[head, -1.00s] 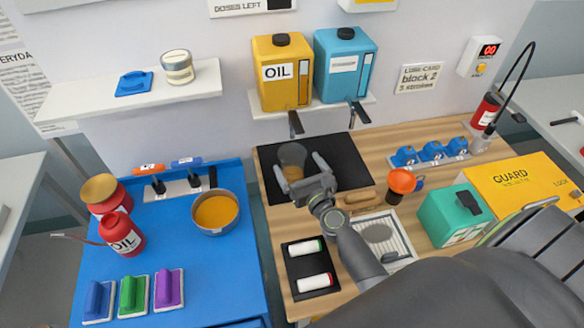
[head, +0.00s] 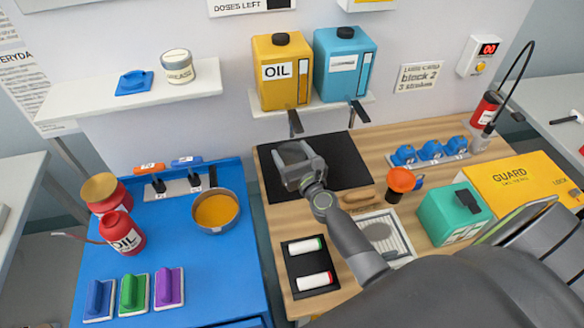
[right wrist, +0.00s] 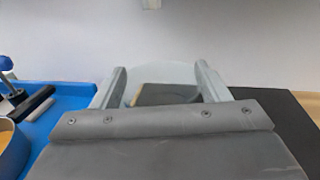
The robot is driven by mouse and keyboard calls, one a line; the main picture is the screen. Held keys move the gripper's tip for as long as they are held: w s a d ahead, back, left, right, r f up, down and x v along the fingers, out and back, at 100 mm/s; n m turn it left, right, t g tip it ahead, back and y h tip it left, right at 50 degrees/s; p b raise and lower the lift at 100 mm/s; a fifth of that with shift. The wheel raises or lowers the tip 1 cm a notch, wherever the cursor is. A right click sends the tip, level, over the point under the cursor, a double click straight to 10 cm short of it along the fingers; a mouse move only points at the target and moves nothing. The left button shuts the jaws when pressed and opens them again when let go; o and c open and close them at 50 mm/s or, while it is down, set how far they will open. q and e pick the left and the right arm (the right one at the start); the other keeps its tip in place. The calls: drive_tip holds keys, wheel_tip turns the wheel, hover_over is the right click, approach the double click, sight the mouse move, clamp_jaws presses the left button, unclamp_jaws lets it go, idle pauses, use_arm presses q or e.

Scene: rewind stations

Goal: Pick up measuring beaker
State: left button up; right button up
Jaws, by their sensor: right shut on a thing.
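The measuring beaker (head: 291,151) is a clear greyish cup over the black mat (head: 346,165) on the wooden bench. My right gripper (head: 299,164) is shut on it, with its fingers at the beaker's sides, and hides much of its lower part. In the right wrist view, the beaker (right wrist: 160,73) shows as a pale see-through shape between the two fingers. I cannot tell whether its base rests on the mat. My left gripper is not in view.
The yellow oil tank (head: 283,75) and blue tank (head: 344,68) stand above the mat, their spouts reaching down towards it. An orange funnel (head: 401,180) stands right of the mat. A pan (head: 216,212) sits on the blue table at left.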

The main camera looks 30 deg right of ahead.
drive_tip(key=c, duration=0.5)
drive_tip(key=shift+r, duration=0.1)
